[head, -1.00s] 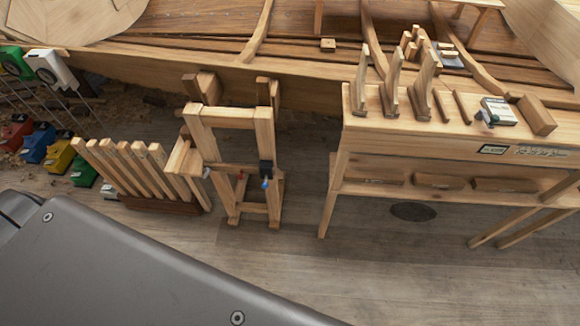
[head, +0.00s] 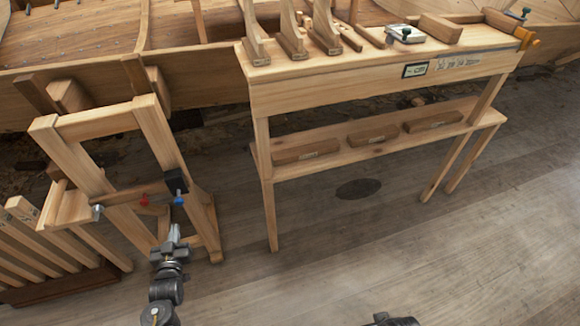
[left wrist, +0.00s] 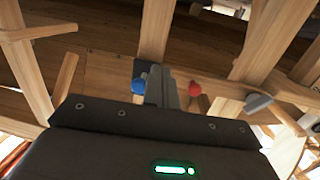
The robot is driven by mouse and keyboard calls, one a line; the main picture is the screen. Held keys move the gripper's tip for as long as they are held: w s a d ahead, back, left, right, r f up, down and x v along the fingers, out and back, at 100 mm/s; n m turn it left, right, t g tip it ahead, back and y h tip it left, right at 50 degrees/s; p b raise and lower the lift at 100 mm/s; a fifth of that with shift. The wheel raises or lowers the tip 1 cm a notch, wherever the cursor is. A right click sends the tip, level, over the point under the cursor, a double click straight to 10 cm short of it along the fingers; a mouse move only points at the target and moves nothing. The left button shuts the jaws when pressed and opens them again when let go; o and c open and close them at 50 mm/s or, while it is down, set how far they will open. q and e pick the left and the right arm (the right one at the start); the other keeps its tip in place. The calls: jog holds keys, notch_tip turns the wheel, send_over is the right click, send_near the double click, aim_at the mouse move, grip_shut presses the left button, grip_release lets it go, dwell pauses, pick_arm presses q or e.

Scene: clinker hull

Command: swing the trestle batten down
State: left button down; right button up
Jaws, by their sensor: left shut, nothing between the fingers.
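The wooden trestle (head: 146,120) stands upright at the left in the head view. A batten (head: 128,195) lies roughly level across its legs. A black bracket (head: 175,182) sits at its right end, with a blue knob (head: 179,197) below. A red knob (head: 144,200) is near its middle and a grey knob (head: 98,210) at its left. My left gripper (head: 173,235) is shut and empty, just below the blue knob. In the left wrist view its fingers (left wrist: 165,90) show between the blue knob (left wrist: 138,86) and the red knob (left wrist: 195,89); contact is unclear.
A workbench (head: 340,92) stands to the right, with a low shelf (head: 350,160) holding wooden blocks. A rack of slats (head: 40,245) is at the lower left. The hull runs behind. Floor is clear at the lower right.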

pick_arm(q)
jog(key=a+r+n+t+y+b, duration=0.2)
jog(key=a+r+t+y+b, duration=0.25)
jog(key=r, duration=0.45)
notch_tip(320, 180, up, 3)
jog(key=h+b, duration=0.1)
send_over(150, 192)
jog(key=s+d, duration=0.2)
jog(key=shift+w+a+f+g+b, duration=0.15)
jog(key=shift+f+b, duration=0.1)
jog(key=shift+f, duration=0.3)
jog(key=shift+w+a+f+g+b, duration=0.1)
jog(key=shift+f+b, duration=0.1)
jog(key=shift+f, duration=1.1)
pick_arm(e)
jog(key=w+v, duration=0.1)
jog(key=v, duration=0.5)
jog(key=shift+s+r+t, duration=0.2)
jog(key=shift+r+t, duration=0.1)
jog(key=shift+r, duration=0.15)
pick_arm(q)
jog(key=shift+s, duration=0.1)
pick_arm(e)
jog(key=shift+d, duration=0.1)
